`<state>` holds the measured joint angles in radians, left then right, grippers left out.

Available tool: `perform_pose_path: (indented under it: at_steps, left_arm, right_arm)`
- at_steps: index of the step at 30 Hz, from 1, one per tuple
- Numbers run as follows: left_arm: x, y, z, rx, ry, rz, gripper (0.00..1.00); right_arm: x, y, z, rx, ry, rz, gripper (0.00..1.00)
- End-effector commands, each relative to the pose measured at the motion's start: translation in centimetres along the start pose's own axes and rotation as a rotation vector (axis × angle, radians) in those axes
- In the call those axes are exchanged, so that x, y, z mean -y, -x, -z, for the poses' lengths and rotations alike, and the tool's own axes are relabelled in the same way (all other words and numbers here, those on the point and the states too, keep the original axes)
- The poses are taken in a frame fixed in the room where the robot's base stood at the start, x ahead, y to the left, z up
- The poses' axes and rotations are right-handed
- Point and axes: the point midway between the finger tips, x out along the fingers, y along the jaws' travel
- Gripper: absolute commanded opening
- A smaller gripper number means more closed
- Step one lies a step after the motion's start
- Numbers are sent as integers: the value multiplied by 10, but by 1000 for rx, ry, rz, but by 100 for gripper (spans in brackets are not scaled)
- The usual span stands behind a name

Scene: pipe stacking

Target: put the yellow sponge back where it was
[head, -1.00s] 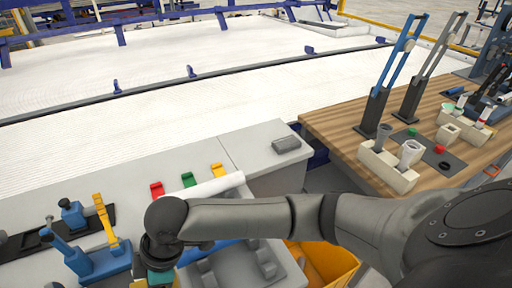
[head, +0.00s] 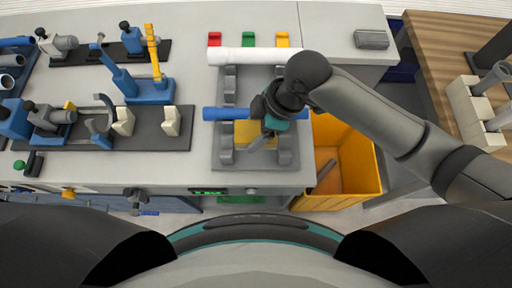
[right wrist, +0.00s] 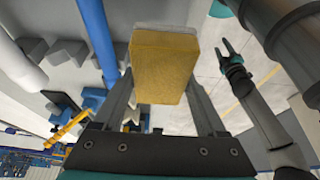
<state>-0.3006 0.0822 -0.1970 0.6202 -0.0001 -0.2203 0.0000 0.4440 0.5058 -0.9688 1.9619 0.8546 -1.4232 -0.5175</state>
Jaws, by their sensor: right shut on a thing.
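The yellow sponge (head: 243,134) is a flat block above the lower part of the grey pipe rack, just below the blue pipe in the head view. My right gripper (head: 257,140) is shut on it. In the right wrist view the sponge (right wrist: 163,68) sits between the two fingers, with a pale layer along its top edge. Whether it touches the rack is unclear. My left gripper (right wrist: 227,52) shows in the right wrist view, away to the right, its two fingers apart and empty. It is not in the head view.
The grey rack (head: 229,88) bears a white pipe (head: 256,56) and a blue pipe (head: 226,114). A yellow bin (head: 358,160) stands right of the bench. Blue fixtures (head: 150,91) and dark mats lie to the left. A grey block (head: 371,39) rests at upper right.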

Motion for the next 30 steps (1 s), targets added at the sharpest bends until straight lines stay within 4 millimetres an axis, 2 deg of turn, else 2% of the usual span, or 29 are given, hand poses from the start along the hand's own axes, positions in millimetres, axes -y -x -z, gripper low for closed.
perform_pose_path:
  at_steps: [1,6,13,18,22,30]
  left_arm:
    - [0,-5,-1,1,0,0,49]
    - [0,-12,-2,2,0,0,49]
    - [-1,-16,-2,2,-1,0,49]
    - [-1,-23,-3,2,-2,-1,49]
    - [-2,-25,-3,1,-3,-2,49]
    - [-3,-24,-2,1,-3,-4,49]
  right_arm:
    - [1,-16,-7,1,-5,3,30]
    - [0,-48,-20,0,-3,1,30]
    - [0,-66,-27,0,-2,0,30]
    - [0,-92,-38,0,-3,0,30]
    - [-1,-100,-41,-1,0,-2,30]
    - [-1,-100,-41,-1,0,-2,30]
